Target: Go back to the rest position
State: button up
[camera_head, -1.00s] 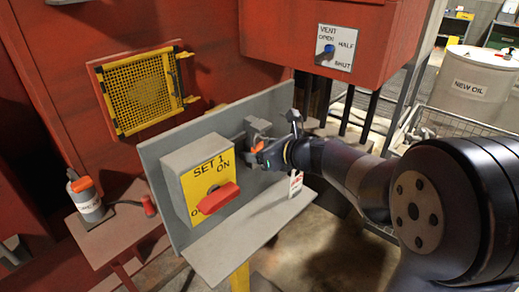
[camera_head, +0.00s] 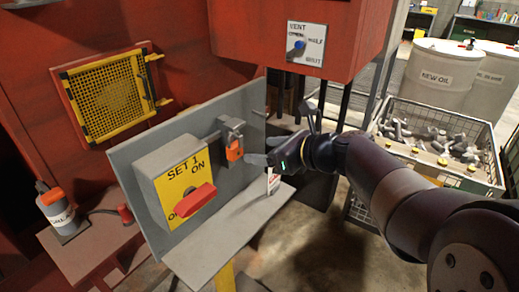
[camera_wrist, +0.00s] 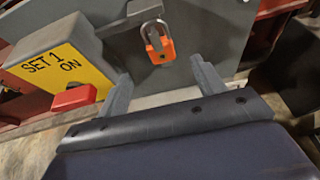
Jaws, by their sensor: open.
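My gripper (camera_head: 262,158) is open and empty, just right of an orange padlock (camera_head: 235,150) in the head view. The padlock hangs by its shackle from a grey hasp (camera_head: 230,127) on the grey panel. In the wrist view the padlock (camera_wrist: 160,50) lies beyond and between my two spread fingers (camera_wrist: 160,85), apart from them. The yellow SET 1 switch box (camera_head: 177,185) with its red handle (camera_head: 195,200) is on the panel to the left. A red and white tag (camera_head: 273,182) stands on the shelf below my gripper.
A wire basket (camera_head: 440,165) of metal parts and white NEW OIL drums (camera_head: 433,78) are at the right. A red vent box (camera_head: 350,20) hangs above my arm.

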aim_at(242, 146)
jog(key=x, duration=1)
jog(key=shift+w+a+f+p, duration=0.2)
jog(key=shift+w+f+p, duration=0.05)
jog(key=shift+p, duration=0.05)
jog(key=shift+w+a+r, duration=0.1)
jog(key=shift+r, duration=0.15)
jog(key=shift+r+p, duration=0.2)
jog(key=shift+p, duration=0.2)
jog(key=shift+f, duration=0.15)
